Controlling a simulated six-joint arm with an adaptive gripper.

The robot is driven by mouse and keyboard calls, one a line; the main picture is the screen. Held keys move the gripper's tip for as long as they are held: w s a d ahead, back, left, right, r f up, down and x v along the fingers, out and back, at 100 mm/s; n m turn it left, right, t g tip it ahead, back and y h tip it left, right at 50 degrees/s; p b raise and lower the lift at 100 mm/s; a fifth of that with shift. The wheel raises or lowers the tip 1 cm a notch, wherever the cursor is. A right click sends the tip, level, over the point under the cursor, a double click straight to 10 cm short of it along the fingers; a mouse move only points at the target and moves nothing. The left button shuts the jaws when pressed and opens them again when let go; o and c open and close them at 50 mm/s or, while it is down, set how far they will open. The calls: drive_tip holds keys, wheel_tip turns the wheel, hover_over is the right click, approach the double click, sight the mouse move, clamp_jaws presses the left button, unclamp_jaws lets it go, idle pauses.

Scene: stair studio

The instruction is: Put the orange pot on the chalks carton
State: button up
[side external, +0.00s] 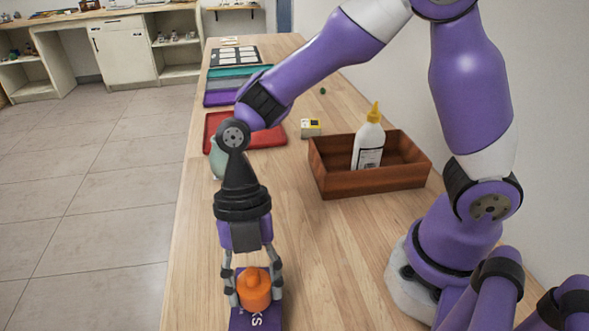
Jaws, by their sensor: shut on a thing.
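The orange pot (254,291) is a small round pot with a knob on top, between the two fingers of my gripper (253,298). My gripper points down and is shut on the pot. The chalks carton (243,319) is a purple box with white letters at the bottom edge of the side external view, partly cut off. The pot is right over the carton. I cannot tell whether its underside touches the carton's top, as the contact is hidden.
A brown wooden tray (397,184) with a white glue bottle (368,147) stands right of the middle. A red tray (268,139), a small yellow-and-white box (311,127) and a pale green vase (217,158) stand farther back. The table (330,260) is clear between carton and wooden tray.

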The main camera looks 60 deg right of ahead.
drive_tip(key=shift+f, duration=0.2)
drive_tip(key=shift+f, duration=0.2)
drive_tip(key=o, duration=1.2)
drive_tip(key=shift+o, duration=0.2)
drive_tip(key=v, duration=1.2)
drive_tip(key=s+d+r+m+t+h, duration=0.2)
drive_tip(key=d+m+t, duration=0.6)
drive_tip(key=d+m, duration=0.7)
drive_tip(key=s+m+h, duration=0.1)
drive_tip(key=m, duration=1.1)
drive_tip(key=shift+s+t, duration=0.25)
drive_tip(key=shift+t, duration=0.15)
